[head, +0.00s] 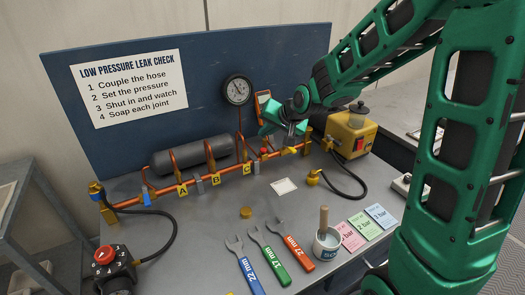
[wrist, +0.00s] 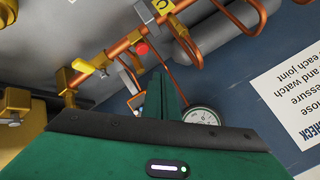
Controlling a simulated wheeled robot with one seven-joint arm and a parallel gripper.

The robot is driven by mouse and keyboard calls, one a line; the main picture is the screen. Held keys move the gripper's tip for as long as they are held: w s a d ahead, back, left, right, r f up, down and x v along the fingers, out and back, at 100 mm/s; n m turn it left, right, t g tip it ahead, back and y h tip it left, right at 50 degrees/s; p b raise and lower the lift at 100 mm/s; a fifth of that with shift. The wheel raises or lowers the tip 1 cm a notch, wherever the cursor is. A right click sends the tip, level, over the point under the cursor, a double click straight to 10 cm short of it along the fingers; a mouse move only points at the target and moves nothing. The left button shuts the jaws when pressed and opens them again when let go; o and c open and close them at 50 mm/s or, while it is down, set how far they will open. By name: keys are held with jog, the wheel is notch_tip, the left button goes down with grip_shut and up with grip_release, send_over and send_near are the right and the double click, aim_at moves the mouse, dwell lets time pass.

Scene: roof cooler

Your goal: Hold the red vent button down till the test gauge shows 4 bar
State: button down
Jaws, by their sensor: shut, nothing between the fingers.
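The red vent button (head: 264,150) sits on the orange pipe right of the tag C; it also shows in the wrist view (wrist: 142,48). My gripper (head: 287,139) is shut and empty, close to the button above the pipe. In the wrist view its green fingers (wrist: 158,78) end just short of the button in the picture; I cannot tell whether they touch it. The round test gauge (head: 238,90) stands above the pipe on a thin riser and shows beside my fingers in the wrist view (wrist: 203,117). Its needle is too small to read.
A grey cylinder (head: 194,156) lies behind the pipe. A yellow unit (head: 350,135) stands right, with a black hose. Spanners (head: 275,258), a soap pot (head: 327,246) and pressure cards (head: 365,226) lie at the front. A red-topped dial (head: 105,255) is front left.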

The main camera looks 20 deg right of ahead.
jog(key=shift+f, duration=1.75)
jog(key=shift+s+f, duration=0.15)
jog(key=shift+f, duration=0.7)
dwell(1.9)
jog(key=shift+r, duration=0.9)
jog(key=shift+r, duration=2.55)
